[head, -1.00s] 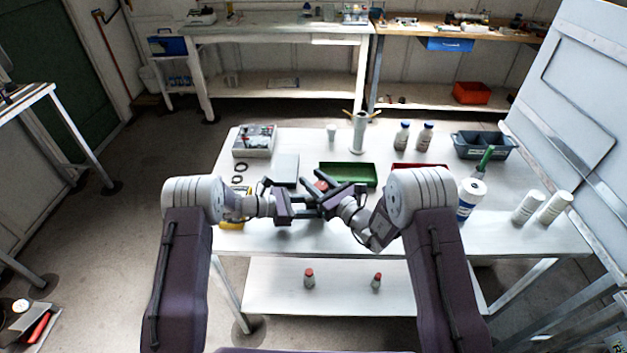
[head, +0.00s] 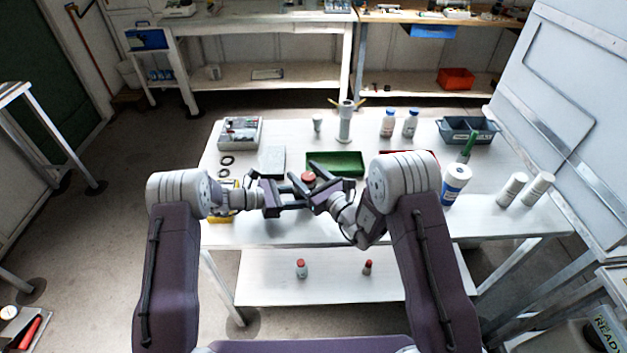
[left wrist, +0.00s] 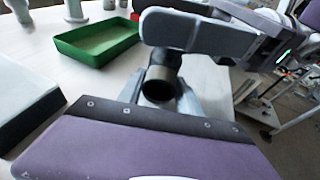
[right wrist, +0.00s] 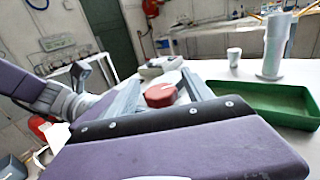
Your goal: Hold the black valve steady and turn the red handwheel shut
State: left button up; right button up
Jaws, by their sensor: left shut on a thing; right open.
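The red handwheel (head: 308,177) sits over the near middle of the white table. In the right wrist view the red handwheel (right wrist: 161,95) lies between the two spread fingers of my right gripper (right wrist: 160,90), which is open. In the head view my right gripper (head: 304,175) reaches in from the right. My left gripper (head: 298,198) comes from the left, lower than the handwheel, and is shut on the valve. In the left wrist view the black valve (left wrist: 159,84) shows as a dark tube end between the fingers. The rest of its body is hidden by both grippers.
A green tray (head: 345,162) lies just behind the grippers, with a grey flat box (head: 272,161) to its left. A grey-white stand (head: 345,125), bottles and a blue-grey bin (head: 468,131) stand farther back.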

jog(key=v, duration=1)
jog(key=shift+s+d, duration=0.15)
jog(key=shift+d, duration=0.05)
jog(key=shift+r, duration=0.1)
jog(key=w+a+n+g+y, duration=0.4)
jog(key=w+a+g, duration=0.1)
jog(key=w+a, duration=0.2)
jog(key=shift+w+a+n+y, duration=0.3)
jog(key=shift+w+y, duration=0.1)
jog(key=shift+w, duration=0.5)
grip_shut()
jog(key=m+t+h, duration=0.4)
jog(key=shift+w+d+t+h, duration=0.25)
jog(key=shift+w+t+h, duration=0.05)
jog(key=shift+t, duration=0.1)
jog(key=shift+w+d+m+h, duration=0.1)
jog(key=shift+d+m+h, duration=0.05)
jog(key=shift+m+h, duration=0.2)
